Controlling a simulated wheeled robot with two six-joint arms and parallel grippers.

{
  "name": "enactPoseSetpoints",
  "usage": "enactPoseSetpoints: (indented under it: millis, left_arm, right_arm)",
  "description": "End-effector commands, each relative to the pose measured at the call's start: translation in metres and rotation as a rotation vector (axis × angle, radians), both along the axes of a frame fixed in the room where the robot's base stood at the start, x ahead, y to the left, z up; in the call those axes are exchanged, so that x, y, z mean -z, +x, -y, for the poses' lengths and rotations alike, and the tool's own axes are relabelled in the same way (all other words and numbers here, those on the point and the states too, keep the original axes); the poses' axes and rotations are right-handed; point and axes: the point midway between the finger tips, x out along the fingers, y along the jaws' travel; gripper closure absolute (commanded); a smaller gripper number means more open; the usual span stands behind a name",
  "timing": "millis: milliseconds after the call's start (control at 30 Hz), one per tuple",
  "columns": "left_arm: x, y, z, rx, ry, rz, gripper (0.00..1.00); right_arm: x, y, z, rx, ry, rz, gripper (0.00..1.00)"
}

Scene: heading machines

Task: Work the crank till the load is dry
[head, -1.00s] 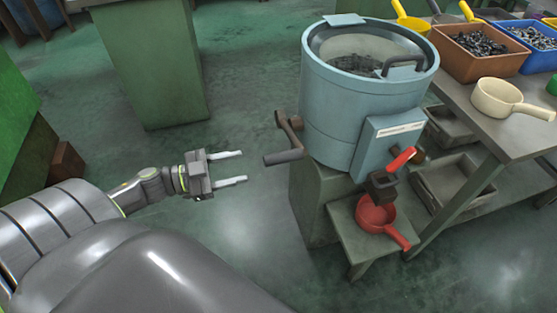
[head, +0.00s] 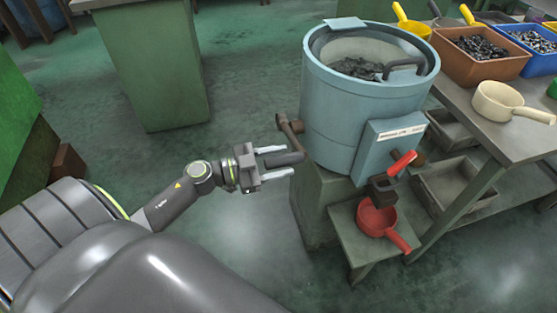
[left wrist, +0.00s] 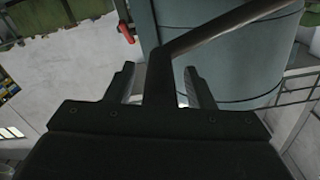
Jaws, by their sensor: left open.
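The light-blue drum machine (head: 335,110) stands on a green pedestal, with a dark load of small pieces (head: 357,68) in its open top. The crank (head: 289,130) sticks out of its left side, its dark grip pointing left. My left gripper (head: 280,162) is open at the grip, with one finger on each side of it. In the left wrist view the dark crank grip (left wrist: 158,72) passes between the two fingertips, and the crank arm (left wrist: 225,32) runs to the upper right. Whether the fingers touch the grip cannot be told. My right gripper is out of view.
A red-handled spout (head: 385,183) sits above a red pan (head: 376,218) on a low stand. The bench at right holds a cream pan (head: 497,100) and bins (head: 485,62) of metal parts. Open floor (head: 245,95) lies left of the machine.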

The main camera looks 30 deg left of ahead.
Motion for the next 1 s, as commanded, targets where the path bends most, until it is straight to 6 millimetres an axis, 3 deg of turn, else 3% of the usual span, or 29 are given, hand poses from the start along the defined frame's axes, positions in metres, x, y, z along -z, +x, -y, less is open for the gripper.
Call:
enactPoseSetpoints:
  millis: [233,600,1000]
  left_arm:
    - [0.0,0.0,0.0,0.0,0.0,0.0,0.53]
    - [0.0,0.0,0.0,0.001,0.001,-0.001,1.0]
    - [-0.002,0.0,0.0,0.001,-0.007,-0.007,1.0]
  right_arm:
    - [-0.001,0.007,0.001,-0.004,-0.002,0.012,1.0]
    - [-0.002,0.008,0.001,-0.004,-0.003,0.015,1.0]
    - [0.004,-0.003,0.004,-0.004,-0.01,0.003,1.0]
